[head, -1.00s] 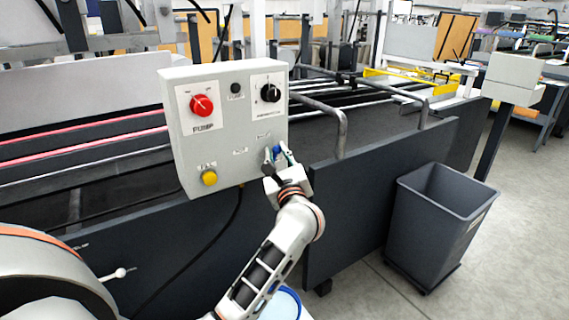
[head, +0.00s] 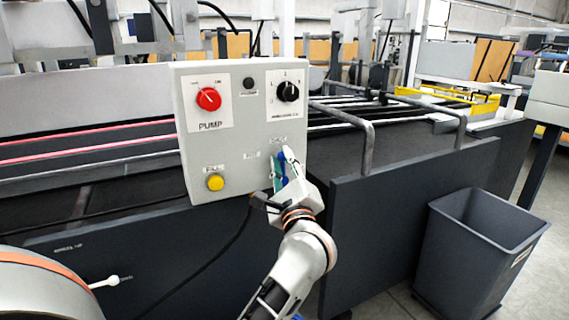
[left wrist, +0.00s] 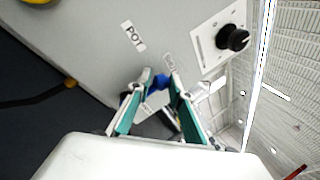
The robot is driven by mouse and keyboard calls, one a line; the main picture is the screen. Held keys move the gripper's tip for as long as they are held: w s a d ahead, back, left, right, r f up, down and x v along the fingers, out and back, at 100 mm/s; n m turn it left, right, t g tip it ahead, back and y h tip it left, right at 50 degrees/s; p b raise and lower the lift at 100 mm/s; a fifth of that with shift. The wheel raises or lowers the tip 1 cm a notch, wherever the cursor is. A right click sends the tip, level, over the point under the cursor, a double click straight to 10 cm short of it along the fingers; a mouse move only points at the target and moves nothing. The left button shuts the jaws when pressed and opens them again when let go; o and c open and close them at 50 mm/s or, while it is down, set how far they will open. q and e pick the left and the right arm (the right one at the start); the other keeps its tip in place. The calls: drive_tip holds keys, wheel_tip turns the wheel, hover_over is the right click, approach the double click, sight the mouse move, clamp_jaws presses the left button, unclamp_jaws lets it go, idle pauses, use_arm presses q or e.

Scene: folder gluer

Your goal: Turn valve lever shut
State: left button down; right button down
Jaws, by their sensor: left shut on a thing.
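The grey control box (head: 232,140) stands in the middle of the head view. My left gripper (head: 282,162) is at the lower right of its front face. The gripper's two fingers, with teal pads, are shut on the blue valve lever (left wrist: 160,81), which shows between the fingertips in the left wrist view (left wrist: 157,90). In the head view only a little blue shows there, and the fingers hide most of the lever. How far the lever is turned cannot be told. My right gripper is not in view.
The box also carries a red pump knob (head: 208,99), a black selector knob (head: 288,91) and a yellow button (head: 215,183). A bent grey rail (head: 368,145) stands right of the box. A dark grey bin (head: 475,255) stands on the floor at the right.

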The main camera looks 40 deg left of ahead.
use_arm(q)
drive_tip(key=shift+w+d+f, duration=0.2)
drive_tip(key=shift+f, duration=0.1)
drive_tip(key=c, duration=2.2)
unclamp_jaws()
drive_tip(key=o, duration=0.4)
drive_tip(key=shift+w, duration=0.1)
drive_tip(key=shift+w+d, duration=0.1)
drive_tip(key=shift+r, duration=0.1)
drive_tip(key=shift+s, duration=0.2)
drive_tip(key=v, duration=1.1)
drive_tip(key=shift+s+d, duration=0.2)
drive_tip(key=shift+s, duration=0.15)
